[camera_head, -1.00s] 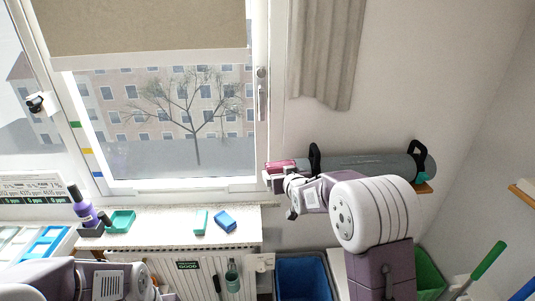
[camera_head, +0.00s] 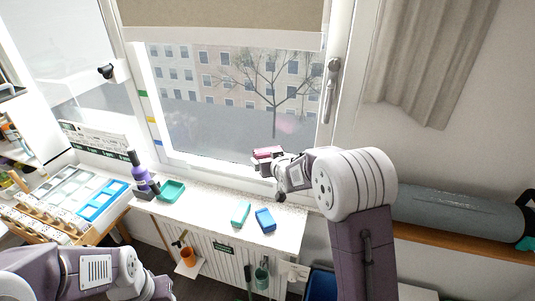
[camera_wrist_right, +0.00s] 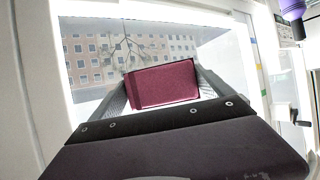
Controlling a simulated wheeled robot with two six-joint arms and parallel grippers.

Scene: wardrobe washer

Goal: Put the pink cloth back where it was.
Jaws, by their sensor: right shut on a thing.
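The pink cloth (camera_head: 267,155) is a small folded, dark-pink block. My right gripper (camera_head: 268,160) is shut on it and holds it up in front of the window, above the white sill. In the right wrist view the cloth (camera_wrist_right: 163,84) sits between the two grey fingers, with the window behind it. Part of my left arm shows at the lower left of the head view, but its fingers do not show.
On the white sill (camera_head: 205,207) are a purple bottle (camera_head: 140,175), a teal tray (camera_head: 171,191), a teal block (camera_head: 241,213) and a blue block (camera_head: 265,220). A wooden shelf (camera_head: 430,237) with a grey roll (camera_head: 450,210) is at the right. A compartment tray (camera_head: 72,194) stands left.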

